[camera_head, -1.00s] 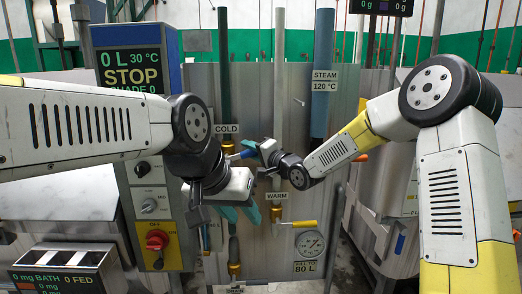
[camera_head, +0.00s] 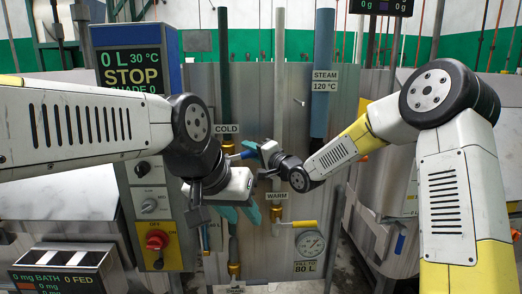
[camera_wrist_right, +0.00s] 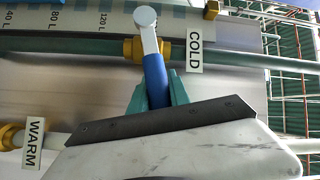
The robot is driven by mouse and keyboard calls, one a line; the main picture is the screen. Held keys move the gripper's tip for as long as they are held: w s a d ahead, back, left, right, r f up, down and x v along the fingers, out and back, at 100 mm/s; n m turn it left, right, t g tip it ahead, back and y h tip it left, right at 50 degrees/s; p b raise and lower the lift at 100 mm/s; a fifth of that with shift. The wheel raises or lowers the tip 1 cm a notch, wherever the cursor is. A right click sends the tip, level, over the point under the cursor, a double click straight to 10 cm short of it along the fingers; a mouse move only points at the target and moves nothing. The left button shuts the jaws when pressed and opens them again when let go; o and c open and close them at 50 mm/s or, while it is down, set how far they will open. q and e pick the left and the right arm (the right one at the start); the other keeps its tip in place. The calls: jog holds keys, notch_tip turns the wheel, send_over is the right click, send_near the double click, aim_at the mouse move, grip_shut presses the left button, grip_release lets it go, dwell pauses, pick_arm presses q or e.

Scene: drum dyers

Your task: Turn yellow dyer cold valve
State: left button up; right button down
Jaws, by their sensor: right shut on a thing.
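The cold valve has a brass body (camera_head: 228,149) on a dark green pipe below the COLD label (camera_head: 226,129). Its blue handle (camera_head: 240,156) points right in the head view and is partly hidden. In the right wrist view the handle (camera_wrist_right: 155,80) runs from a silver pivot into my right gripper. My right gripper (camera_head: 249,147) is shut on the blue handle, its teal fingers (camera_wrist_right: 157,95) on both sides of it. My left gripper (camera_head: 241,213) is below, its teal fingers apart and pointing down, with nothing seen between them.
The warm valve's yellow handle (camera_head: 297,224) is to the right of my left gripper, under the WARM label (camera_head: 277,196). A round gauge (camera_head: 310,243) sits beneath it. A control box with a red knob (camera_head: 157,240) stands at left. A blue steam pipe (camera_head: 322,75) is at right.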

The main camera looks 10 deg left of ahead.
jog(key=shift+d+f+m+t+y, duration=0.2)
jog(key=shift+f+m+t+y, duration=0.45)
jog(key=shift+f+m, duration=0.6)
jog(key=shift+r, duration=0.1)
jog(key=c, duration=1.2)
grip_release()
jog(key=shift+c, duration=0.2)
jog(key=shift+r, duration=0.1)
jog(key=v, duration=0.7)
jog(key=shift+s+d, duration=0.25)
jog(key=shift+d, duration=0.05)
